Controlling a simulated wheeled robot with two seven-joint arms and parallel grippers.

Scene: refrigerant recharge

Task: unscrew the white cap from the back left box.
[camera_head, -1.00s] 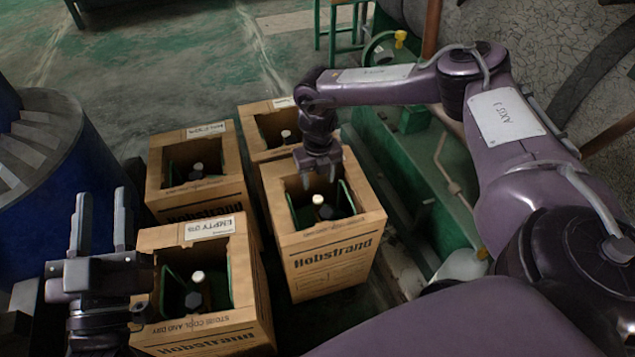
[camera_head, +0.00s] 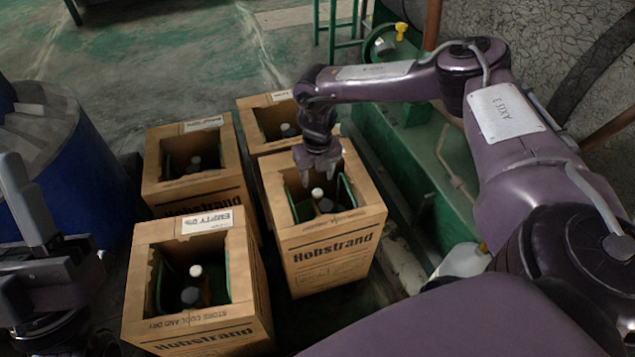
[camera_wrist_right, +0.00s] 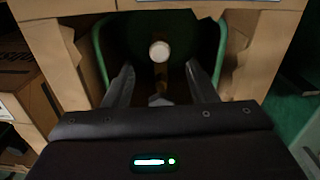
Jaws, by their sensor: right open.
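The back left box (camera_head: 192,208) is an open brown carton. A white cap (camera_head: 317,193) there lies between or just beyond the fingertips. In the right wrist view the open fingers (camera_wrist_right: 158,72) flank a dark gap, with this white cap (camera_wrist_right: 159,51) ahead, not gripped. My left gripper (camera_head: 30,220) is at the left edge, partly cut off; its opening is unclear.
The front left box (camera_head: 190,332) holds a bottle with a white cap (camera_head: 196,271). The back right box (camera_head: 250,130) stands behind the right gripper. A blue drum (camera_head: 85,185) is at the left. Green machinery (camera_head: 405,150) lies right of the boxes.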

